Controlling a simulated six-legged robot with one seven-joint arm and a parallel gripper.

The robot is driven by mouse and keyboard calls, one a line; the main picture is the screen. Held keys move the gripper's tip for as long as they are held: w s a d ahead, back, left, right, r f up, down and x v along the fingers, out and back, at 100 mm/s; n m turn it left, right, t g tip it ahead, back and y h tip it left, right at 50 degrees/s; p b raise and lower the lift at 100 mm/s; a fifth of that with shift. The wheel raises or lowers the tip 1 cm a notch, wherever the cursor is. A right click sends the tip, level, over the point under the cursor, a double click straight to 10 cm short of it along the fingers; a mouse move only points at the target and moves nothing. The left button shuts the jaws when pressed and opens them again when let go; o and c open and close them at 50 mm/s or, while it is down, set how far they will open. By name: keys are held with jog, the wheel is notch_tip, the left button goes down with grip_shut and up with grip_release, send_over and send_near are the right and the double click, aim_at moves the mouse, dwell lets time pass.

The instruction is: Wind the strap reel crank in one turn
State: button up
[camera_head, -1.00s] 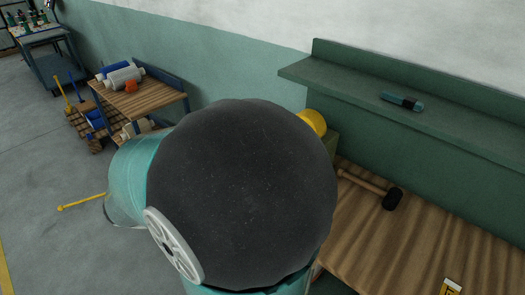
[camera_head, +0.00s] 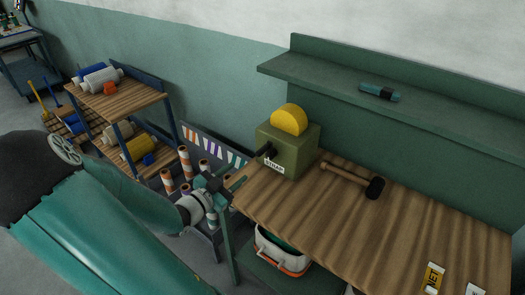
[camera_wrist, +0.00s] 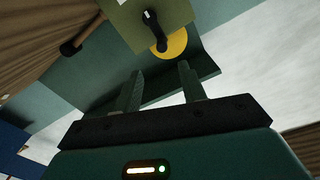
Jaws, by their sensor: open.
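The strap reel is an olive box (camera_head: 298,148) with a yellow disc (camera_head: 289,119) on top, at the left end of the wooden bench. Its black crank (camera_head: 266,151) is on the side facing my gripper, above a white label that seems to read STRAP. My gripper (camera_head: 235,181) is open and empty, just left of the box and slightly below the crank. In the wrist view the crank (camera_wrist: 155,28) lies ahead of the open fingers (camera_wrist: 162,88), apart from them, with the yellow disc (camera_wrist: 173,45) partly behind it.
A mallet (camera_head: 350,178) lies on the bench (camera_head: 390,225) right of the box. A green shelf (camera_head: 400,98) overhangs behind, holding a teal and black tool (camera_head: 380,92). A rack of striped rolls (camera_head: 168,181) stands close behind my arm. A white and orange container (camera_head: 281,252) is under the bench.

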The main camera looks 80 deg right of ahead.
aim_at(258, 155)
jog(key=shift+n, duration=0.5)
jog(key=shift+x, duration=7.05)
jog(key=shift+w+r, duration=0.15)
grip_shut()
jog(key=shift+m, duration=0.3)
